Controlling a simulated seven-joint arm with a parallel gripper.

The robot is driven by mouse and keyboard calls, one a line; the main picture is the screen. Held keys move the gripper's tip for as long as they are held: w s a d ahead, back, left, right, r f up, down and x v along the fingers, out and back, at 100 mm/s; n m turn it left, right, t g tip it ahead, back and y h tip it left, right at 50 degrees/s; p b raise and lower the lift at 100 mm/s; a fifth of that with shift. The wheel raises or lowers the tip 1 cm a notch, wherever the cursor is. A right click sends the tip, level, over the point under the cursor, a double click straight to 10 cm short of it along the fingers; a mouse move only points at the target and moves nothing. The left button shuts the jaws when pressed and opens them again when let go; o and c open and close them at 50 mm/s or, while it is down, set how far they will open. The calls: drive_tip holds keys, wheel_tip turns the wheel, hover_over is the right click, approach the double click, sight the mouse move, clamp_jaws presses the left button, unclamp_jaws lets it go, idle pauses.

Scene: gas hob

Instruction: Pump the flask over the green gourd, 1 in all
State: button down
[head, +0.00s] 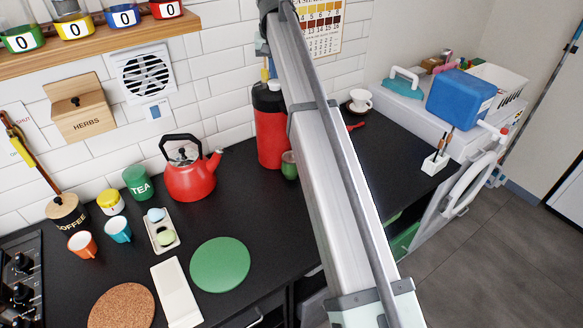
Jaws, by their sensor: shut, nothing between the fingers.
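The red flask (271,135) with a black top stands on the dark counter against the tiled wall, partly hidden by my arm. The green gourd (289,165), a small dark green vessel, stands at the flask's lower right, close to it; my arm covers part of its surroundings. My gripper (265,74) shows small and partly hidden at the far end of my arm, pointing down just above the flask's top. It is shut and holds nothing. I cannot tell whether its tips touch the top.
A red kettle (192,178) stands left of the flask. A green round mat (220,264), a white board (177,291) and a cork mat (122,306) lie in front. A cup (360,99) on a saucer stands right of my arm. A wooden shelf (95,40) overhangs the left.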

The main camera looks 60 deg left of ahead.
drive_tip(key=shift+f, duration=0.3)
drive_tip(key=shift+f, duration=0.7)
drive_tip(key=shift+r, duration=0.1)
drive_tip(key=shift+v, duration=1.15)
drive_tip(key=shift+w+a+r, duration=0.1)
drive_tip(key=shift+a, duration=0.1)
drive_tip(key=v, duration=0.3)
drive_tip(key=a+v, duration=0.1)
drive_tip(key=v, duration=0.1)
drive_tip(key=shift+w+r, duration=0.3)
drive_tip(key=shift+r, duration=0.2)
